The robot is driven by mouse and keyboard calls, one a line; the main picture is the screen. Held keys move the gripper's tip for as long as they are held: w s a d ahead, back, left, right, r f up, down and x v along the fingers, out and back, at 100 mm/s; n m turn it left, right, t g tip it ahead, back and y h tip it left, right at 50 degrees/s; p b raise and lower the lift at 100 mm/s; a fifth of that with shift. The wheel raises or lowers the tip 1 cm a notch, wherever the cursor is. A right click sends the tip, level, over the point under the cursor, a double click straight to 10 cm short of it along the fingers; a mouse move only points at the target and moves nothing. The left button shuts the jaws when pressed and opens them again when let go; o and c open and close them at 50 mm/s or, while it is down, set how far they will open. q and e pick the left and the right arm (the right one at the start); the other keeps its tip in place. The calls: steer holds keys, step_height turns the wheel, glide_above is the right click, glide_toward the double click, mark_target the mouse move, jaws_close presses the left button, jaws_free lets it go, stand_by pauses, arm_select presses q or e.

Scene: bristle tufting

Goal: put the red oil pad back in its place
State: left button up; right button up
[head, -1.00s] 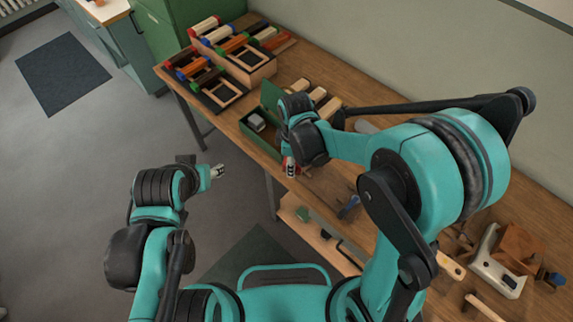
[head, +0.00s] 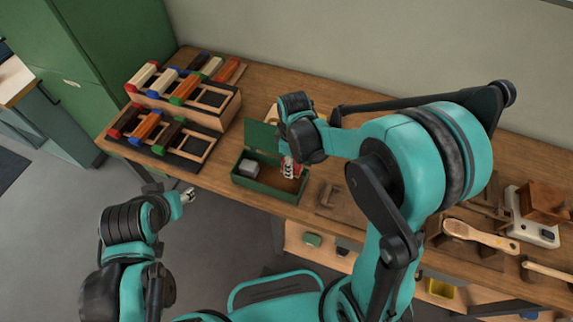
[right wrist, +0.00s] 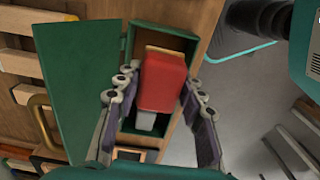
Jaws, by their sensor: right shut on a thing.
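The red oil pad (right wrist: 163,82) is a red block with a tan edge, held between the fingers of my right gripper (right wrist: 160,84). In the head view the right gripper (head: 291,168) is over the right part of a green box (head: 268,189), largely hiding the pad. The box's green lid (right wrist: 75,75) stands open; it also shows at the back in the head view (head: 262,138). A grey block (head: 249,168) sits in the box's left part. Whether the pad touches the box floor I cannot tell. My left gripper (head: 188,195) is off the table's front edge, its opening unclear.
Racks (head: 195,112) with coloured blocks stand left of the box on the wooden bench (head: 225,178). Right of the box lie a wooden brush (head: 480,236) and a white device with a brown block (head: 543,203). A green cabinet (head: 95,60) stands at the far left.

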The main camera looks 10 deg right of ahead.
mark_target(292, 186)
steer(key=shift+f, duration=0.15)
steer(key=shift+d+f+b, duration=0.1)
steer(key=shift+f+b, duration=0.55)
steer(key=shift+f, duration=0.1)
step_height(292, 186, down, 8)
steer(key=b, duration=0.6)
steer(key=shift+b, duration=0.3)
steer(key=shift+f+b, duration=0.5)
steer(key=shift+f, duration=0.1)
steer(key=o, duration=1.5)
steer(key=shift+r, duration=0.15)
steer(key=shift+r+p, duration=3.5)
steer(key=shift+r, duration=0.95)
